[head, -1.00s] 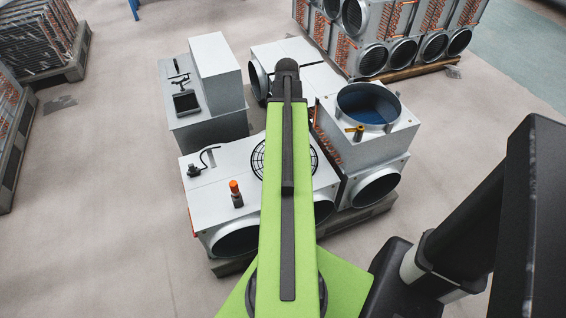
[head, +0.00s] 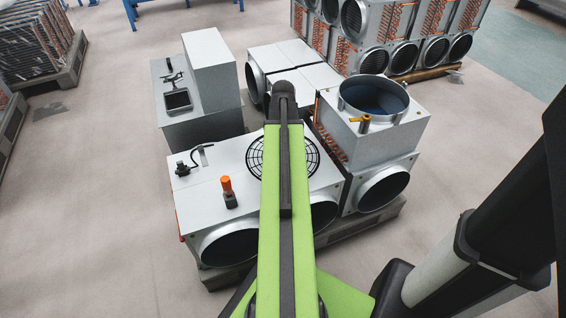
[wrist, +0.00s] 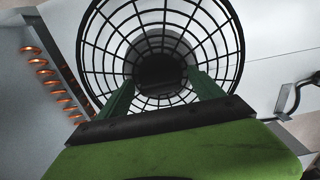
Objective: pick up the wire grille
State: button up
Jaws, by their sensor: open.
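The wire grille (head: 255,158) is a round black grid of rings and spokes on the white top of the front unit (head: 222,186). My green arm covers its middle in the head view. In the wrist view the wire grille (wrist: 160,33) fills the upper middle, with a dark round opening behind its centre. My gripper (wrist: 161,84) is open and empty, its two green fingers apart in front of the lower part of the grille. Whether the fingertips touch the wires I cannot tell. In the head view my gripper is hidden behind the arm.
An orange-capped object (head: 228,191) and a small black fitting with a cable (head: 190,161) are on the same top, left of the grille. A taller unit with a round collar (head: 373,97) stands to the right. A grey cabinet (head: 203,105) stands behind left. Open floor lies left.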

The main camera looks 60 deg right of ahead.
jog(key=shift+f, duration=0.25)
grip_shut()
dwell(0.3)
